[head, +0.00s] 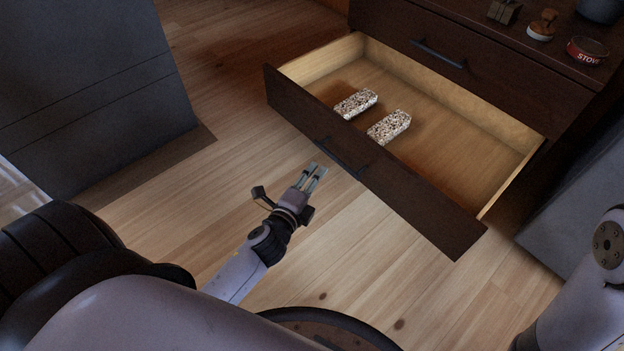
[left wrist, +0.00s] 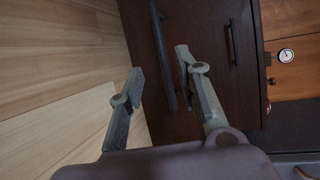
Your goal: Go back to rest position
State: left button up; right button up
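My left gripper (head: 314,176) is out in front of the open drawer (head: 375,188), close to the drawer handle (head: 340,158) but apart from it. In the left wrist view my left gripper (left wrist: 160,68) shows two separated fingers with nothing held between them. The drawer front's handle (left wrist: 161,45) shows beyond the fingertips. Two speckled blocks, one nearer the left (head: 355,104) and one to its right (head: 389,127), lie in the drawer. My right arm shows at the right edge of the head view; its gripper is out of view.
The drawer sticks out from a dark cabinet (head: 480,62). On top are a red tin (head: 587,50), a brown-and-white stamp-like item (head: 543,25) and a small dark object (head: 504,11). A grey block-like piece (head: 95,95) stands left. Wooden floor (head: 205,205) between is clear.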

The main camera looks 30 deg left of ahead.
pick_arm(q)
jog(key=shift+s+r, duration=0.1)
jog(key=shift+s, duration=0.25)
jog(key=shift+d+r, duration=0.1)
